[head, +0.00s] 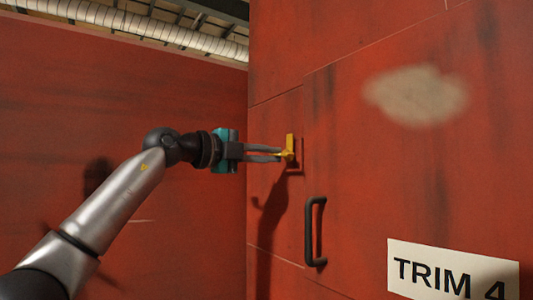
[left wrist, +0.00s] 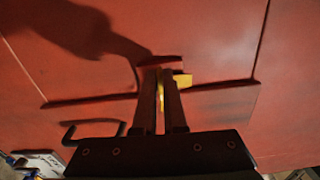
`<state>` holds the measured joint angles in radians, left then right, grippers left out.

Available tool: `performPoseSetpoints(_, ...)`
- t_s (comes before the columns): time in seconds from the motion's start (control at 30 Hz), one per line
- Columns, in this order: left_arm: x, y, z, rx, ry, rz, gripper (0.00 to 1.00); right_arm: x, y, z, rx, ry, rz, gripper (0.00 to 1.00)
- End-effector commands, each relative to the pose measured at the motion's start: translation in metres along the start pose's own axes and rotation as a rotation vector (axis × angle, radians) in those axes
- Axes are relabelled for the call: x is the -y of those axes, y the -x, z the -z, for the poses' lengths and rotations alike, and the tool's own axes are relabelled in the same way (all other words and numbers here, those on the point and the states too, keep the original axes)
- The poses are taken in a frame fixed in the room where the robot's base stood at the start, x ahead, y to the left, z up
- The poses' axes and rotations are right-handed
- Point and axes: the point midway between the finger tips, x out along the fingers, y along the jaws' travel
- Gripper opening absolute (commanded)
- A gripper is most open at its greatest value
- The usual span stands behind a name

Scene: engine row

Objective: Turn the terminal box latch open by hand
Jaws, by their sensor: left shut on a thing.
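The yellow latch (head: 290,146) sits on the red terminal box, beside the left edge of its door (head: 350,190). My left gripper (head: 280,154) reaches in from the left, and its fingers are shut on the latch. In the left wrist view the latch (left wrist: 182,81) shows between and to the right of the two fingers (left wrist: 162,85), partly hidden by them. In the head view the latch's visible part stands upright. My right gripper is in neither view.
A black door handle (head: 315,232) stands out below and right of the latch. A white sign reading "TRIM 4" (head: 450,275) is at the lower right. A red wall (head: 190,90) is on the left, and a pale duct (head: 140,22) runs overhead.

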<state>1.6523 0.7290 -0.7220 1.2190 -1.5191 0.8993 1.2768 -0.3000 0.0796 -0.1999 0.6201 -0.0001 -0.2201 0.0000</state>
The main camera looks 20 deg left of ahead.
Motion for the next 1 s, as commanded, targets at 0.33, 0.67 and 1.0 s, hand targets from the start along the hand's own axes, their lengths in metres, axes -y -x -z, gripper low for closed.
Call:
performPoseSetpoints(0.33,0.0026,-0.0012,0.0021,-0.003,0.062,0.011,0.0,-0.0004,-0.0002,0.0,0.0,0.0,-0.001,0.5)
performPoseSetpoints(0.67,0.0027,-0.0014,0.0024,-0.004,0.063,0.011,0.0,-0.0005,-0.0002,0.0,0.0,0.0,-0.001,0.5)
performPoseSetpoints(1.0,0.0005,-0.0012,0.0015,-0.002,0.062,0.005,0.39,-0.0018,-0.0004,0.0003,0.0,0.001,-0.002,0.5)
